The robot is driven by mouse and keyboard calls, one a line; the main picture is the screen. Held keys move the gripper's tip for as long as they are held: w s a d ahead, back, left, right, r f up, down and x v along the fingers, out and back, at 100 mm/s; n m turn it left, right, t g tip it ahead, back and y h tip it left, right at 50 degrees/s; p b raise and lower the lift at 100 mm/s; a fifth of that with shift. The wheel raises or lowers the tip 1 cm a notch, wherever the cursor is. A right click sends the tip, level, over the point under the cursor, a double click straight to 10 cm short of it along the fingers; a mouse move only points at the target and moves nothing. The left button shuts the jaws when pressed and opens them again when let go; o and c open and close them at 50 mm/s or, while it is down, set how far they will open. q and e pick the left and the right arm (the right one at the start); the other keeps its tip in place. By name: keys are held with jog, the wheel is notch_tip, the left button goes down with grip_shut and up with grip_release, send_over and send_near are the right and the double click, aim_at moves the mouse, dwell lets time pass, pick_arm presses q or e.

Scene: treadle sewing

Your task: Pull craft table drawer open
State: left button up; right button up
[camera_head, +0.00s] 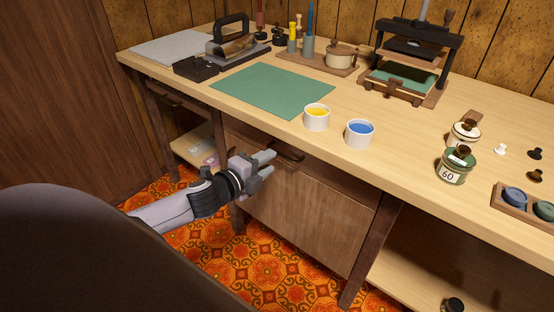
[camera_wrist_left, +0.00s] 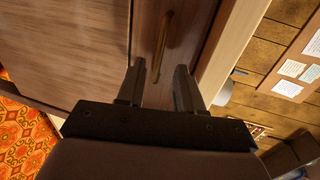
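The craft table (camera_head: 400,130) has a light wooden top. A drawer (camera_head: 312,170) sits under its front edge, above a wooden cabinet door, and looks shut. Its dark curved handle (camera_head: 290,155) shows just beyond my left gripper (camera_head: 270,164). In the left wrist view, the brassy handle (camera_wrist_left: 162,48) stands ahead of the gap between the two fingers of my left gripper (camera_wrist_left: 160,85). The fingers are apart with nothing between them, and no contact with the handle is visible. The gripper and arm hide part of the drawer's left side. My right gripper is not in view.
A yellow paint cup (camera_head: 316,120) and a blue paint cup (camera_head: 360,135) stand near the table's front edge, above the drawer. A green mat (camera_head: 270,90) lies behind them. The patterned floor (camera_head: 290,260) before the cabinet is clear.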

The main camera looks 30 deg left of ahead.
pick_arm(q)
jog(key=shift+b+x, duration=0.35)
jog(key=shift+x, duration=2.05)
grip_shut()
jog(key=shift+f, duration=0.1)
